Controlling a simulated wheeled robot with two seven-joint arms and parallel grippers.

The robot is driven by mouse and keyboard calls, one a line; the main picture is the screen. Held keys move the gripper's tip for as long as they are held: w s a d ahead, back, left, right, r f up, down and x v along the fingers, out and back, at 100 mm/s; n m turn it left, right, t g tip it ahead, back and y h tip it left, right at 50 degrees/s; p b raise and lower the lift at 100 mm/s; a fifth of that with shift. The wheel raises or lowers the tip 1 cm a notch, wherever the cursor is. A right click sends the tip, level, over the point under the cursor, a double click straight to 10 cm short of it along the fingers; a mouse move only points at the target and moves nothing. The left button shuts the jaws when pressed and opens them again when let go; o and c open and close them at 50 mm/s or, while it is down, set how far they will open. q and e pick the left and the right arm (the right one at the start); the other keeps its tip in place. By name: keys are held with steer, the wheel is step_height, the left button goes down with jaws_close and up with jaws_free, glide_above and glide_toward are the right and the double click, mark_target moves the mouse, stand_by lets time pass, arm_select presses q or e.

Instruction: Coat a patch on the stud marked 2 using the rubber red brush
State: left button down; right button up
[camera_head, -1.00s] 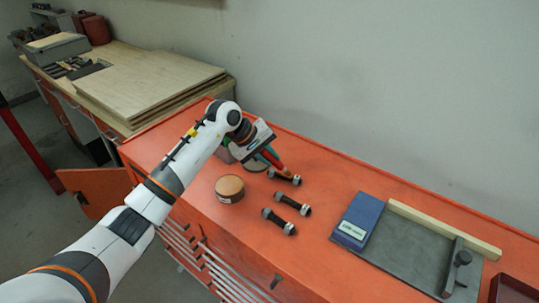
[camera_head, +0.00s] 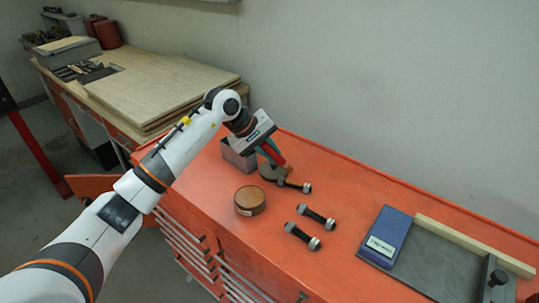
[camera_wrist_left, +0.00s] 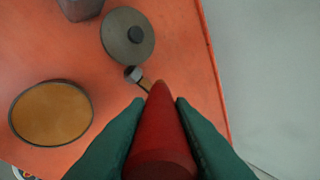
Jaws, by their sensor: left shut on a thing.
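My left gripper (camera_head: 270,153) is shut on the red brush (camera_head: 279,158), a red cone between its green fingers in the left wrist view (camera_wrist_left: 162,135). Three dark studs with pale metal ends lie on the orange bench top: a far one (camera_head: 296,185), a middle one (camera_head: 317,217) and a near one (camera_head: 302,236). The brush tip is just above the far stud in the picture; I cannot tell whether it touches. In the wrist view the tip partly covers a stud (camera_wrist_left: 137,76). No number is readable on any stud. My right gripper is not in view.
A round tin with a brown top (camera_head: 250,200) stands left of the studs. A grey round lid with a dark knob (camera_wrist_left: 128,38) and a grey box (camera_head: 236,156) are behind it. A blue box (camera_head: 385,236) lies at right. The bench front is clear.

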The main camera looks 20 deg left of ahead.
arm_select(q)
step_height(320, 180, up, 2)
steer(key=shift+a+r+p, duration=0.2)
steer(key=shift+r+p, duration=0.3)
steer(key=shift+r, duration=0.2)
steer(key=shift+d+r, duration=0.15)
steer(key=shift+r, duration=0.35)
steer(key=shift+f, duration=0.1)
